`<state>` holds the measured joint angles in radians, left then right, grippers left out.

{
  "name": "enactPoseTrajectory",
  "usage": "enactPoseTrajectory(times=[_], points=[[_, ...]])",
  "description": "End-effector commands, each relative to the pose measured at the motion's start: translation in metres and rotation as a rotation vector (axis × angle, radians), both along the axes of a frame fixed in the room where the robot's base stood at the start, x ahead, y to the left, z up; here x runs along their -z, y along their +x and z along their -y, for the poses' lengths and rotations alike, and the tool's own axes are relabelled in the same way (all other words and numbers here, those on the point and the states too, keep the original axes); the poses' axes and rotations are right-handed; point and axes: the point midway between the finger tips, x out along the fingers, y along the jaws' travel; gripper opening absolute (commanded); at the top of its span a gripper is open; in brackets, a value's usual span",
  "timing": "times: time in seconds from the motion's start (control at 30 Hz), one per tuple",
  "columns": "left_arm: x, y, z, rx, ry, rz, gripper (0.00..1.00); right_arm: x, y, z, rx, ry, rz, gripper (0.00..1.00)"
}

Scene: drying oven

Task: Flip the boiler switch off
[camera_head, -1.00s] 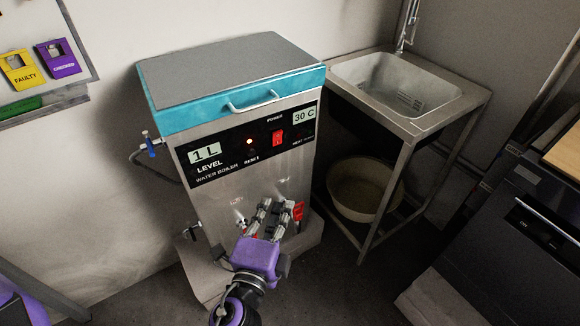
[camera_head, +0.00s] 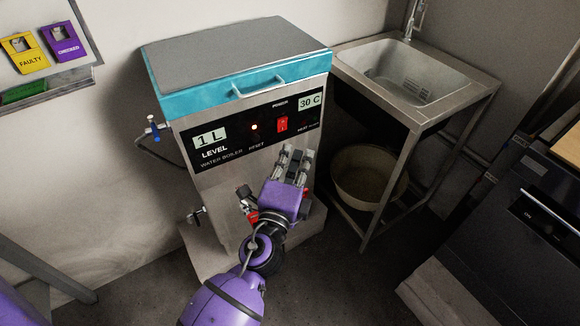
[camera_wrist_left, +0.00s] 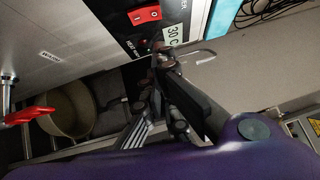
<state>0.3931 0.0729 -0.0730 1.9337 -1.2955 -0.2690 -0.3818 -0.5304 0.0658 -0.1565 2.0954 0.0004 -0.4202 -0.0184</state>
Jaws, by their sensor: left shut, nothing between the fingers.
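The water boiler (camera_head: 222,176) is a steel box with a teal top and a black front panel. Its red power switch (camera_head: 283,124) sits on the panel under the word POWER, left of the 30 C display. The switch also shows at the top of the left wrist view (camera_wrist_left: 145,14). My left gripper (camera_head: 296,154) is shut and empty, in front of the boiler just below the panel and the switch. In the left wrist view the fingers (camera_wrist_left: 160,68) lie below the switch, apart from it. My right gripper is not in view.
A sink (camera_head: 420,75) on a steel stand is to the right, with a round basin (camera_head: 366,176) beneath it. A blue-handled valve (camera_head: 153,130) sticks out at the boiler's left. A red handle (camera_wrist_left: 26,116) shows in the left wrist view. A dark appliance (camera_head: 520,215) stands at far right.

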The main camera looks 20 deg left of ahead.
Motion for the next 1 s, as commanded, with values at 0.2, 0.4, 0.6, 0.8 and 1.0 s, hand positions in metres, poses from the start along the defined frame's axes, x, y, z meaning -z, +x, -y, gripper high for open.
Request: enactPoseTrajectory(times=[0.2, 0.4, 0.6, 0.8, 1.0], points=[[-0.006, 0.040, -0.012, -0.002, 0.003, 0.000, 0.00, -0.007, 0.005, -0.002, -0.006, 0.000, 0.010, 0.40], [-0.007, 0.054, -0.028, -0.001, 0.001, 0.000, 0.00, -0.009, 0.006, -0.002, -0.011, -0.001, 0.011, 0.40], [-0.007, 0.058, -0.033, -0.001, 0.000, -0.001, 0.00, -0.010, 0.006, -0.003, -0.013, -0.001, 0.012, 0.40], [-0.007, 0.057, -0.033, -0.001, -0.001, -0.002, 0.00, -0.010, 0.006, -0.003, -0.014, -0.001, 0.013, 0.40], [-0.013, 0.062, -0.038, -0.002, -0.007, -0.005, 0.00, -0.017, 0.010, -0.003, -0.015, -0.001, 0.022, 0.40]])
